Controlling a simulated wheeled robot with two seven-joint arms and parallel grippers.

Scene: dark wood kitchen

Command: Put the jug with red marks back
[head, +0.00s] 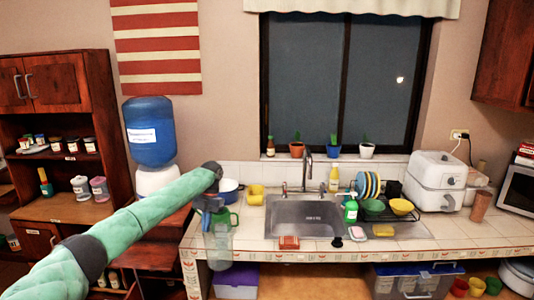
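My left arm reaches in from the left of the head view. Its gripper (209,206) is at the front left corner of the tiled counter and appears shut on a clear jug (219,246). The jug hangs upright below the gripper, in front of the counter's edge, with green parts near its top. Any red marks on it are too small to make out. The fingertips are partly hidden by the wrist and the jug. My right gripper is not in view.
The tiled counter (461,233) holds a sink (305,217), a dish rack with plates (368,186), a green bottle (351,210) and a white appliance (436,180). A blue water bottle (150,130) stands left. A wooden cabinet (60,85) with jars is far left.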

